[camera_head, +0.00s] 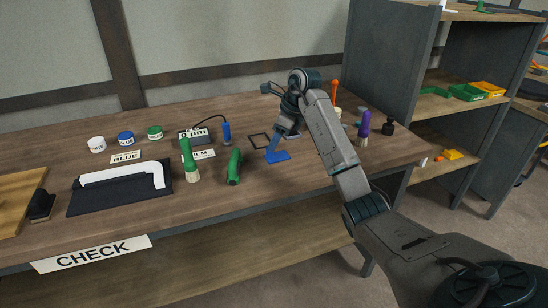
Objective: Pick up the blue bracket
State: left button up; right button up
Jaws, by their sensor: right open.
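The blue bracket (279,156) stands on the wooden workbench right of the middle, with a flat foot and an upright part. My right gripper (285,129) points down just above and behind the bracket's upright part. It is open; its fingers are small and partly dark here, and I cannot tell whether they touch the bracket. My left gripper is not in view.
A green-handled tool (234,167) and a green-topped brush (190,162) stand left of the bracket. A purple-handled tool (364,127) is to the right. A white part lies on a black mat (120,203).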

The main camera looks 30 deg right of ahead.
aim_at(277, 152)
jog(key=x, duration=0.4)
jog(key=shift+w+f+p, duration=0.1)
jog(key=shift+f+p, duration=0.25)
jog(key=shift+p, duration=0.05)
grip_shut()
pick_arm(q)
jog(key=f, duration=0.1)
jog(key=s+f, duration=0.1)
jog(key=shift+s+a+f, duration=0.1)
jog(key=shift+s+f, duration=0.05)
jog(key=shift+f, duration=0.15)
pick_arm(e)
jog(key=shift+r, duration=0.15)
